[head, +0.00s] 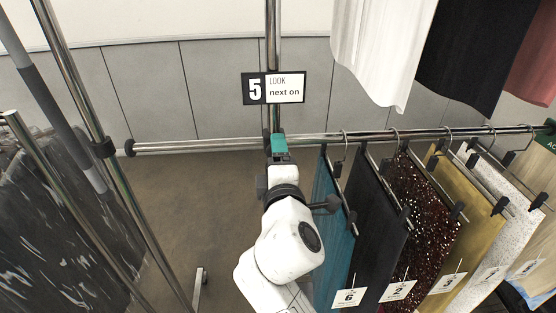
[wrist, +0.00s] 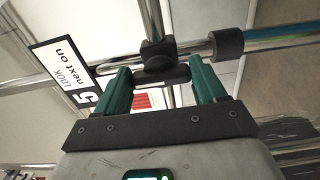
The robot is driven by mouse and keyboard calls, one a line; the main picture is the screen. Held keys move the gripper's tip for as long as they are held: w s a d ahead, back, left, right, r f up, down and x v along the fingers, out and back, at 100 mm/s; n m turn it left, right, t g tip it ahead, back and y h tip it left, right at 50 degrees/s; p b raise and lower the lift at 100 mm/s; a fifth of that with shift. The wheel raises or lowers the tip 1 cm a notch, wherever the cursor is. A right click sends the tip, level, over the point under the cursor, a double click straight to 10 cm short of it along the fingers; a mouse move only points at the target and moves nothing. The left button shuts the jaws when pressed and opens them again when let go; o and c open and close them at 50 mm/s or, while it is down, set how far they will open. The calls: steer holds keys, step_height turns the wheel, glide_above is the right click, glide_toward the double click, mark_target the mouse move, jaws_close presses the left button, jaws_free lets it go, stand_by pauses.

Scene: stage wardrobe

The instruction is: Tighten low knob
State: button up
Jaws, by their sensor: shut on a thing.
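My gripper (head: 278,143) reaches up to the joint where the low chrome rail (head: 190,146) meets the upright post (head: 272,40). In the wrist view, its green fingers (wrist: 160,72) stand on either side of the dark low knob (wrist: 162,76) and are shut on it. The knob sits just in front of the black clamp (wrist: 157,48) on the rail. In the head view my gripper hides the knob. How tight the knob is cannot be told.
A "5 LOOK next on" sign (head: 273,88) hangs just above the joint. Tagged garments, a teal one (head: 331,215) nearest, hang from the rail close to my arm's right. White cloth (head: 380,45) hangs higher. A second rack stands left, with open floor (head: 190,210) between.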

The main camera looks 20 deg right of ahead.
stand_by(0.3)
steer(key=o, duration=1)
steer(key=shift+o, duration=0.2)
steer(key=shift+s, duration=0.1)
steer(key=b+v, duration=0.1)
steer(key=v, duration=0.9)
steer(key=shift+s, duration=0.3)
steer(key=shift+a, duration=0.1)
